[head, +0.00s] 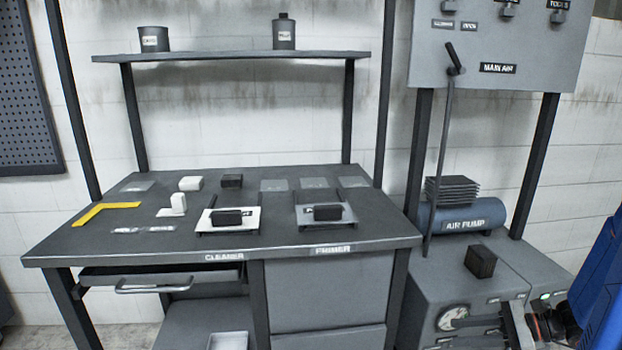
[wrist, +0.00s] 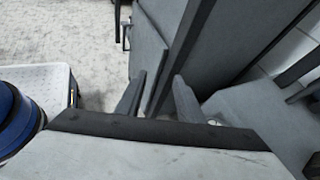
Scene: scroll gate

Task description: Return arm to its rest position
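My gripper (head: 516,322) shows at the lower right of the head view, in front of the grey air pump cabinet (head: 420,285). My blue arm comes in from the right edge. In the wrist view my gripper (wrist: 158,97) has its two dark fingers spread apart, with nothing seen between them. Grey furniture panels (wrist: 165,30) stand beyond the fingertips. I cannot tell whether the fingers touch the cabinet.
A gauge (head: 453,317) is on the cabinet front, left of my gripper. A black block (head: 480,261) and the blue air pump (head: 460,216) are above. A tall lever (head: 446,150) stands at the panel. The workbench (head: 130,235) fills the left. Floor (wrist: 60,30) is visible in the wrist view.

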